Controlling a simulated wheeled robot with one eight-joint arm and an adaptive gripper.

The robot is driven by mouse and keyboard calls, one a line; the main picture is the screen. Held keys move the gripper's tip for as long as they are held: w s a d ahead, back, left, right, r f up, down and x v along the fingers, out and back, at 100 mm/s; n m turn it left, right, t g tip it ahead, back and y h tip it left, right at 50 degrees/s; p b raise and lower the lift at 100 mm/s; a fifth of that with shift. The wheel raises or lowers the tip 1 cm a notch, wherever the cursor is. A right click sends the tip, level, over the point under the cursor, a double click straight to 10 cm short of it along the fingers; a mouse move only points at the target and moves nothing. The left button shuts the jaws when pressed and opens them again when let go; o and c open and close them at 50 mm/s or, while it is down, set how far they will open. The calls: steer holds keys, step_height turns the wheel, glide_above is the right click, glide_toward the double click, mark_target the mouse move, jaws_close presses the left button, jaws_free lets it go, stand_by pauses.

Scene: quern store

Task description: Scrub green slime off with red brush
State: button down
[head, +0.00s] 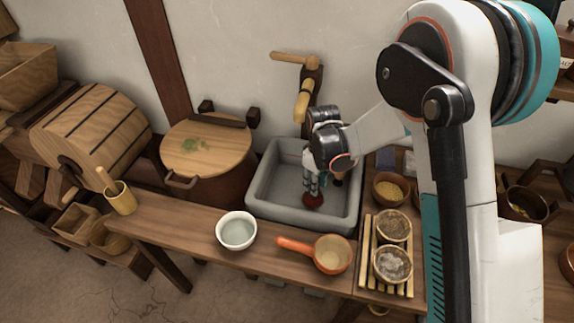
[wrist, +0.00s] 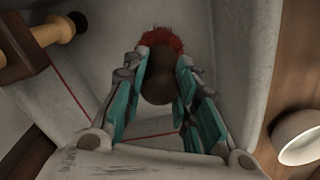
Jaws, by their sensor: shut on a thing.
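The red brush (head: 313,200) is inside the grey stone sink (head: 256,197), low over its floor; I cannot tell whether its bristles touch it. My gripper (head: 312,184) reaches down into the sink, shut on the brush. In the wrist view my gripper (wrist: 160,88) has the brush's brown handle between its teal fingers, with the red bristles (wrist: 162,38) beyond them. Green slime (head: 196,145) lies as a patch on the round wooden lid (head: 225,155) of a tub, left of the sink. The slime is not in the wrist view.
A wooden spout (head: 302,105) stands above the sink, also at upper left in the wrist view (wrist: 45,35). A white bowl (head: 236,231) and an orange-handled ladle (head: 331,255) stand on the bench in front. Small bowls (head: 392,264) sit on a slatted rack at right.

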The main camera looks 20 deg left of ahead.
steer(key=shift+r+p, duration=1)
steer(key=shift+r, duration=1.15)
